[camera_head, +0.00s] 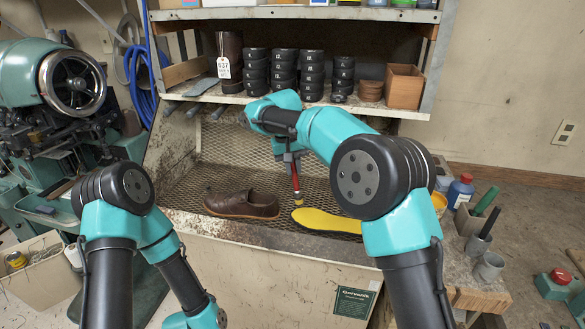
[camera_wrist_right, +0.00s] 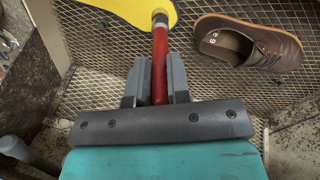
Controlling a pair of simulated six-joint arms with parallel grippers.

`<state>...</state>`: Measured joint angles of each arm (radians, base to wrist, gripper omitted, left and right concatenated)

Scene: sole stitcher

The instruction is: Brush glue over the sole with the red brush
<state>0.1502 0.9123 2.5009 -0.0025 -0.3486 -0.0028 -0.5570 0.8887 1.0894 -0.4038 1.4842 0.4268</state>
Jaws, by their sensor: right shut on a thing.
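The yellow sole (camera_head: 328,221) lies on the mesh shelf of the bench, partly hidden behind my right arm. It also shows at the top of the right wrist view (camera_wrist_right: 145,10). My right gripper (camera_head: 291,158) is shut on the red brush (camera_head: 295,183) and holds it bristles down. In the right wrist view the brush (camera_wrist_right: 160,60) stands between the two grey fingers, its tip over or at the sole's end; I cannot tell if it touches. My left arm comes in at the lower left, but its gripper is out of view.
A brown shoe (camera_head: 242,205) sits on the mesh (camera_head: 220,178), left of the sole. Black rolls (camera_head: 284,70) and a wooden box (camera_head: 404,86) stand on the shelf above. A blue bottle (camera_head: 460,191) and cups with tools (camera_head: 478,237) stand at the right.

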